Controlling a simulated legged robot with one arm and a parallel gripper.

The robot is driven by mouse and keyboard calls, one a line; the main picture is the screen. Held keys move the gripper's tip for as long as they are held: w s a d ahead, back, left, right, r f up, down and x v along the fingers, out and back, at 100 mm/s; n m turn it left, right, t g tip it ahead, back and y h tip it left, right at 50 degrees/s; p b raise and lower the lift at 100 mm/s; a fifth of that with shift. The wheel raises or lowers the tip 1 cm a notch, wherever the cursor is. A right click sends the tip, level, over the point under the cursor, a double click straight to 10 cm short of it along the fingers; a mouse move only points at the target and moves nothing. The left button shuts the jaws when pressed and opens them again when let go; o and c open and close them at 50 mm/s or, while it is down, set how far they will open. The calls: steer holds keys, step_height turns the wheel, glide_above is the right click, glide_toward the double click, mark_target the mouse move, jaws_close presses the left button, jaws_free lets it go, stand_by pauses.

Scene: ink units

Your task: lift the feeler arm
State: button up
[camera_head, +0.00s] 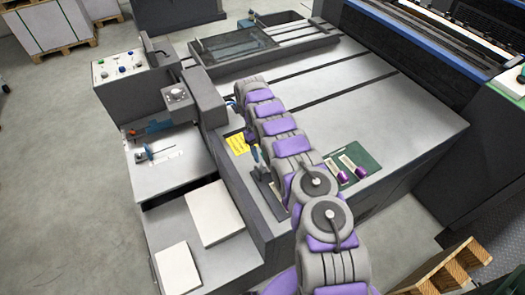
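My grey and purple arm reaches from the bottom right up over the machine's grey table (350,110). Its far end, with my gripper (236,103), is by the dark upright housing at the table's left edge. The fingers are small and mostly hidden behind my arm, so I cannot tell whether they are open or shut, or whether they touch anything. I cannot pick out the feeler arm with certainty. A thin lever with a blue part (256,160) stands beside my arm, near a yellow label (237,143).
A control box (120,70) with coloured buttons and a small knob box (178,95) stand left. A blue-handled tool (150,152) lies on the side shelf. White sheet stacks (213,213) sit in front. A green mat (362,162) holds small purple-ended parts. The table's right side is clear.

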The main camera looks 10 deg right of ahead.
steer(key=shift+o, duration=0.5)
steer(key=shift+w+f, duration=0.1)
steer(key=shift+w, duration=0.25)
steer(key=s+r+p, duration=0.1)
steer(key=s+r, duration=0.1)
steer(key=s, duration=0.6)
steer(key=s+r, duration=0.3)
steer(key=s, duration=0.5)
steer(key=shift+d+r+p, duration=0.25)
steer(key=shift+d+p, duration=0.1)
stand_by(0.4)
